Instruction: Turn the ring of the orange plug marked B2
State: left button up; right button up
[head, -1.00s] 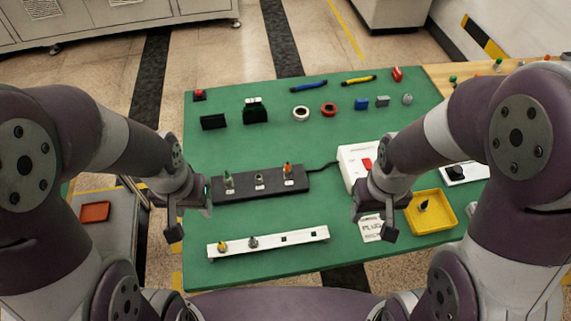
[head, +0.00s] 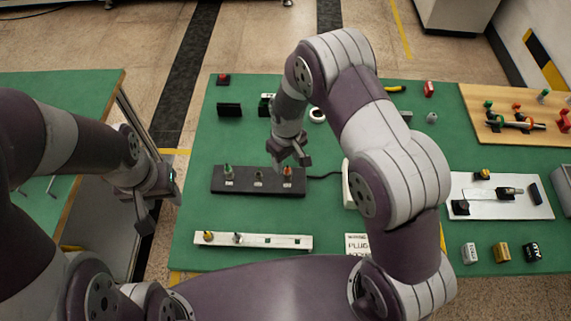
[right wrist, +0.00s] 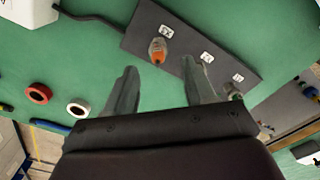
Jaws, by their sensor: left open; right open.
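The orange plug (head: 287,171) stands upright in the right-hand place of the black socket strip (head: 243,187). In the right wrist view the orange plug (right wrist: 157,51) shows beside a white label too small to read surely. My right gripper (head: 289,158) is just above the plug in the head view. In its wrist view, the right gripper's (right wrist: 162,78) two fingers are spread, with the plug beyond their tips and between them, apparently untouched. My left gripper (head: 158,204) is open and empty, left of the green table.
A green plug (head: 228,171) and a grey middle socket (head: 259,176) share the strip. A white rail (head: 270,241) lies in front. A white box (head: 348,186) is partly hidden behind my right arm. Rings (right wrist: 39,93) lie on the green table.

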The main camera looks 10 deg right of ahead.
aim_at(287, 168)
jog(key=f, duration=0.4)
jog(key=shift+w+d+f+p, duration=0.1)
jog(key=shift+d+f+p, duration=0.1)
jog(key=shift+f+p, duration=0.1)
jog(key=shift+a+f, duration=0.1)
jog(key=shift+f, duration=0.15)
grip_shut()
